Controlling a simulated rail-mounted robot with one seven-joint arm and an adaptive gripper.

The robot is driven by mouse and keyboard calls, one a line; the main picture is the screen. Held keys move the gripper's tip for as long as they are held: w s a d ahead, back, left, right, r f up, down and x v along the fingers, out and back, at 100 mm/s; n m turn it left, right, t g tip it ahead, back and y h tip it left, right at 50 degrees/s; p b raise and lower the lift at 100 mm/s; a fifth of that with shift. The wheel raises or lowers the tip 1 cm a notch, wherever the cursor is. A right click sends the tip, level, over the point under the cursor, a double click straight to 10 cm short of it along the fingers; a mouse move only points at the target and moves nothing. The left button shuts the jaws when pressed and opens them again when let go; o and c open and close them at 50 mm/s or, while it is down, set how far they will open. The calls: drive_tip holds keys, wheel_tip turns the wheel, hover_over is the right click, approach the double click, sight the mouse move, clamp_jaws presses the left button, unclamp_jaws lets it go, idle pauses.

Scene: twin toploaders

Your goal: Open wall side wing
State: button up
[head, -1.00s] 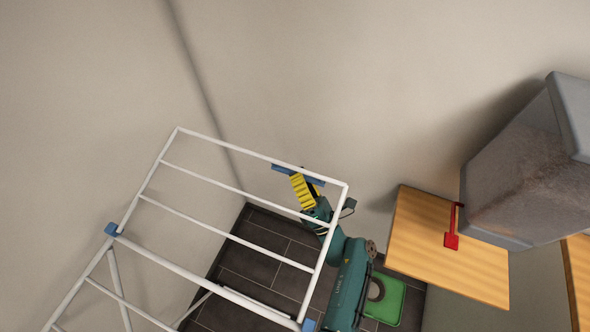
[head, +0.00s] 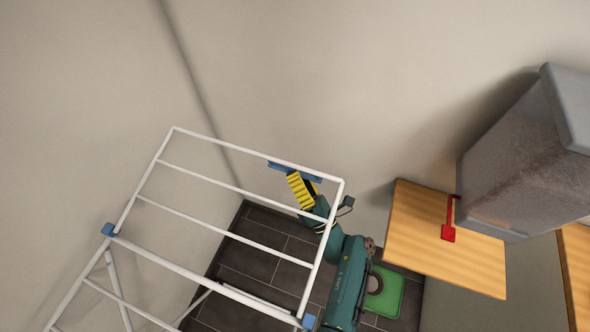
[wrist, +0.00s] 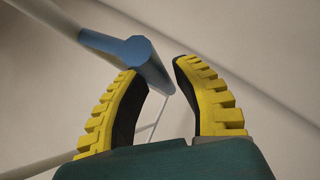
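The wing is a white tubular frame (head: 225,145) with several crossbars, raised at a slant in the head view. A blue grip piece (head: 278,166) sits on its far bar; it also shows in the wrist view (wrist: 150,62). My gripper (head: 299,178), with yellow ribbed fingers, is at this blue piece. In the wrist view my gripper (wrist: 157,66) has its fingers apart, with the blue piece across the gap near the tips. The left fingertip overlaps the blue piece; whether it touches cannot be told. The right finger looks clear of it.
Blue joints (head: 109,230) join the wing to the rest of the white rack at lower left. Plain walls (head: 330,70) stand close behind. A wooden shelf (head: 420,255) with a red bracket (head: 448,233) and a grey container (head: 525,165) are on the right. A green pad (head: 384,293) lies on dark floor tiles.

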drive_tip(key=v, duration=1.1)
